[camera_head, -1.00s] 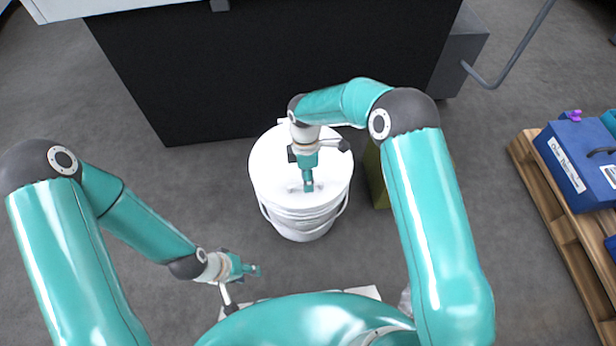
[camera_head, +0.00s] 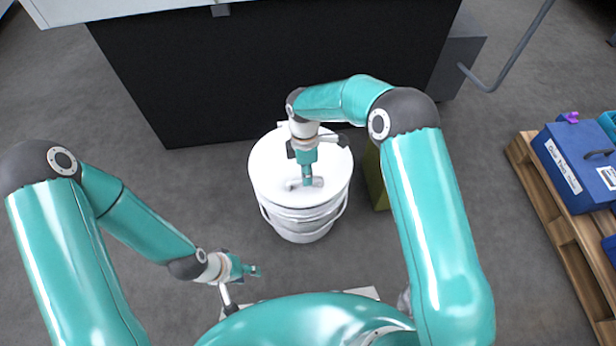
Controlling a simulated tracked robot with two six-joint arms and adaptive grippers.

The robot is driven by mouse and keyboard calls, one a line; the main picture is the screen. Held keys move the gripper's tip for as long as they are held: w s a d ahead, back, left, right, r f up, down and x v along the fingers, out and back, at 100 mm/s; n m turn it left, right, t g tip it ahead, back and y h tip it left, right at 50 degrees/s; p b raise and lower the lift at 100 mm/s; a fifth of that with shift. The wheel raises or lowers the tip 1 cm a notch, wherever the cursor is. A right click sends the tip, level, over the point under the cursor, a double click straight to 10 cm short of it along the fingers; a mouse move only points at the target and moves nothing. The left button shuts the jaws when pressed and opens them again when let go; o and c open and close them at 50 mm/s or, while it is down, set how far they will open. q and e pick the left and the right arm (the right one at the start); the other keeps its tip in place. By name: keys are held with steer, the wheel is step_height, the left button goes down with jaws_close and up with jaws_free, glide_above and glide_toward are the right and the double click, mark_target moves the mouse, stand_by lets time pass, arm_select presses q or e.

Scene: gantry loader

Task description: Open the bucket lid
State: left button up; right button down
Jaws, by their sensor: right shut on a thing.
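A white bucket (camera_head: 302,229) with a wire bail stands on the floor in front of the dark machine. Its white round lid (camera_head: 272,172) covers the top; a small light handle (camera_head: 316,182) sits on the lid. My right gripper (camera_head: 307,180) points down over the lid and is shut on the handle. The fingertips hide part of the handle. Whether the lid is clear of the rim cannot be told. My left gripper (camera_head: 256,271) is to the lower left of the bucket, apart from it, with nothing visible in it; its finger gap is too small to tell.
A large black-fronted machine (camera_head: 200,80) stands directly behind the bucket. An olive-green box (camera_head: 375,178) stands just right of the bucket, partly behind my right arm. A wooden pallet (camera_head: 562,232) with blue cases (camera_head: 578,160) is at the right. The floor left of the bucket is free.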

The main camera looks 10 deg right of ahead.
steer(key=w+r+p, duration=0.6)
steer(key=w+r, duration=0.2)
steer(key=r, duration=0.3)
steer(key=shift+p, duration=0.35)
steer(key=shift+r, duration=0.1)
